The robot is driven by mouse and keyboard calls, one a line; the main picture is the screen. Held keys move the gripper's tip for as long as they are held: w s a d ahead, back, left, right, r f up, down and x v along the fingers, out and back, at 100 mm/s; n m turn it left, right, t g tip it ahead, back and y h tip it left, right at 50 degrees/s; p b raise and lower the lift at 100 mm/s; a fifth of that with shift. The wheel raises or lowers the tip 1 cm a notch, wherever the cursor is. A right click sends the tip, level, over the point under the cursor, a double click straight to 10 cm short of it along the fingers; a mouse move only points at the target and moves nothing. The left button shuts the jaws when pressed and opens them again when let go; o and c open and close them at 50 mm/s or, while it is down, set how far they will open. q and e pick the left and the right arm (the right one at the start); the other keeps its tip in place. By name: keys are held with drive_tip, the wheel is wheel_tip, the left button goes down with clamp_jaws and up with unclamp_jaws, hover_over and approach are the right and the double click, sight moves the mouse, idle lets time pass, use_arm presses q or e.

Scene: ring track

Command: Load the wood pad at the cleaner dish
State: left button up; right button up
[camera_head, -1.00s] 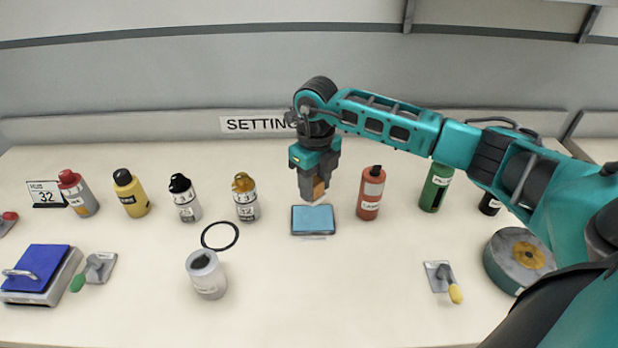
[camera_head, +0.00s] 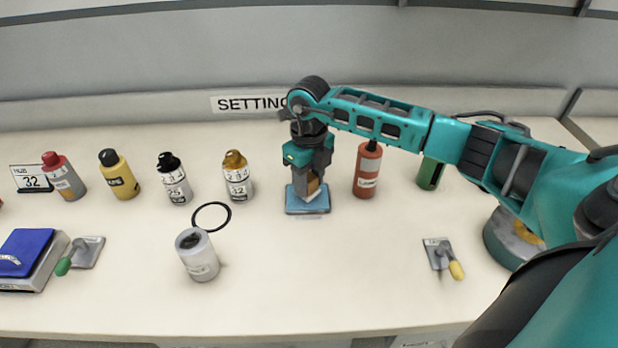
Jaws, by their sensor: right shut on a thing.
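The cleaner dish, a small blue-topped square dish with a dark rim (camera_head: 293,210), sits on the table below the "SETTING" sign. My right gripper (camera_head: 309,194) points straight down over this dish. It is shut on a small tan wood pad (camera_head: 313,187), which shows between the fingers. The pad is at or just above the blue surface; I cannot tell whether they touch. The gripper hides much of the dish. My left gripper is not in view.
A red bottle (camera_head: 367,170) stands close right of the gripper, and a gold-capped bottle (camera_head: 237,178) stands to its left. The front middle of the table is clear.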

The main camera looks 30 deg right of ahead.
sight(309, 178)
idle(0.4)
drive_tip(key=shift+f+b, duration=0.3)
drive_tip(key=shift+f, duration=0.05)
drive_tip(key=shift+f, duration=0.25)
idle(1.1)
drive_tip(key=shift+r, duration=0.15)
wheel_tip(309, 178, up, 5)
drive_tip(key=p, duration=0.3)
drive_tip(key=shift+f, duration=0.2)
drive_tip(key=shift+r+p, duration=0.65)
drive_tip(key=shift+r, duration=0.5)
